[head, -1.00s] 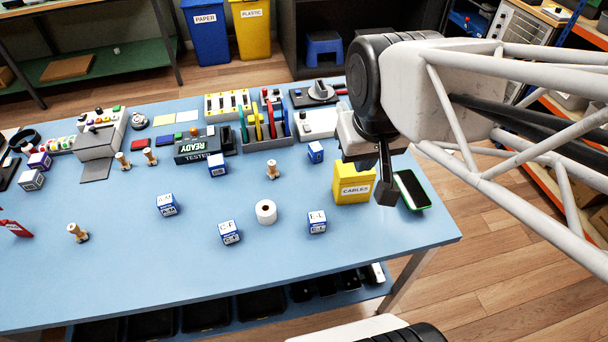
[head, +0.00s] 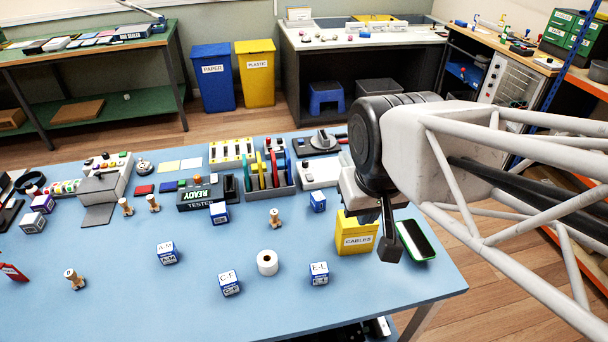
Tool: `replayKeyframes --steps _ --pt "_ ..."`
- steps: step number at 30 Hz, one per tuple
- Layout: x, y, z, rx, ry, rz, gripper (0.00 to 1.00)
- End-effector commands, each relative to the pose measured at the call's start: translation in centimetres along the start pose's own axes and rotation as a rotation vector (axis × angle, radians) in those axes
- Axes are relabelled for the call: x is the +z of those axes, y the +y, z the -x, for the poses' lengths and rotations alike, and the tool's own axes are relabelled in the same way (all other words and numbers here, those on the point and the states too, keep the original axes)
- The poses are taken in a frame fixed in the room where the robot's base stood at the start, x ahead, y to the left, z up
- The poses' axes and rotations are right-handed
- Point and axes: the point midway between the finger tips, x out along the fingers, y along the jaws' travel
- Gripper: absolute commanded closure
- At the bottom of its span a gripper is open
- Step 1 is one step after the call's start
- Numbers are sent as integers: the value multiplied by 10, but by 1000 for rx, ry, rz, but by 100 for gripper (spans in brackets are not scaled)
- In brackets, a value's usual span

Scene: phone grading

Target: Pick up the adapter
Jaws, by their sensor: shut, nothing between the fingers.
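I cannot make out an adapter on the blue table (head: 330,320); it may be hidden or too small to tell. My gripper (head: 390,248) is shut and empty. It points down at the right part of the table, in front of the yellow CABLES box (head: 355,238) and the phone (head: 416,240). It hides part of both. The inside of the CABLES box cannot be seen.
Blue-and-white lettered cubes (head: 229,283), a white roll (head: 267,262) and wooden pegs (head: 275,219) stand on the table. The black READY tester (head: 203,195) and a rack of coloured upright pieces (head: 270,177) stand farther back.

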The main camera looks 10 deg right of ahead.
Motion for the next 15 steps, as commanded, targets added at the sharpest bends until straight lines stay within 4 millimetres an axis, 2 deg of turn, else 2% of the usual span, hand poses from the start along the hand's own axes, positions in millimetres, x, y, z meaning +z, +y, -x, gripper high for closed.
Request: replayKeyframes --steps 4,15 --pt "0 0 0 0 0 0 100" --pt "0 0 0 0 0 0 43"
